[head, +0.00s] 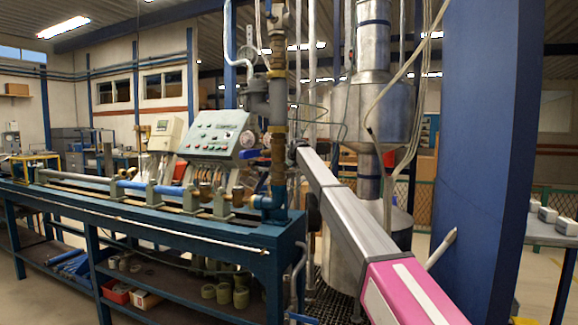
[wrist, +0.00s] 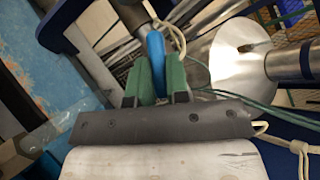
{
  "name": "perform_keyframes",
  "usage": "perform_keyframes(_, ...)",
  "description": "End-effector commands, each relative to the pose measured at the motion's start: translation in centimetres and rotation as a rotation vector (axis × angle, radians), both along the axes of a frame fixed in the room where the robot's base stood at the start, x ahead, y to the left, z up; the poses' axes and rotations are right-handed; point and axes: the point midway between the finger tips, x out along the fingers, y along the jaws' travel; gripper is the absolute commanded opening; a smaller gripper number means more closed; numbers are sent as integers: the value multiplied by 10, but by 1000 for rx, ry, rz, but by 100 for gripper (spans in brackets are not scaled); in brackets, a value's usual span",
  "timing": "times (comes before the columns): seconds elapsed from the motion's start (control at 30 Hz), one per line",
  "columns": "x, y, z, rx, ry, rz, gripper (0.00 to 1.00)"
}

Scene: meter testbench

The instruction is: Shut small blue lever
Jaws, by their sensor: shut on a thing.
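The small blue lever (wrist: 155,48) shows in the wrist view as a rounded blue handle, upper centre. My gripper (wrist: 158,66) has green fingers, one on each side of the lever, and is shut on it. The lever's lower end is hidden between the fingers, and its pivot cannot be made out. In the head view my arm reaches from the lower right to the pipework at the bench's right end.
The blue bench (head: 180,225) carries a pipe line and a sloped control panel (head: 213,137). A vertical pipe (head: 278,100) rises at its right end. A steel tank (head: 372,115) stands behind my arm. A wide blue column (head: 478,150) stands at right.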

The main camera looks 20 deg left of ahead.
Motion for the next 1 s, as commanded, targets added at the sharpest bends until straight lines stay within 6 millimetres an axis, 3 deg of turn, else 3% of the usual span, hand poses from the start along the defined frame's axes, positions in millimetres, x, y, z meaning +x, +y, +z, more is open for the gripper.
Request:
perform_keyframes(0.5,-4,2,-1,156,-13,-269,0)
perform_keyframes(1.0,-4,3,-2,185,-14,-320,0)
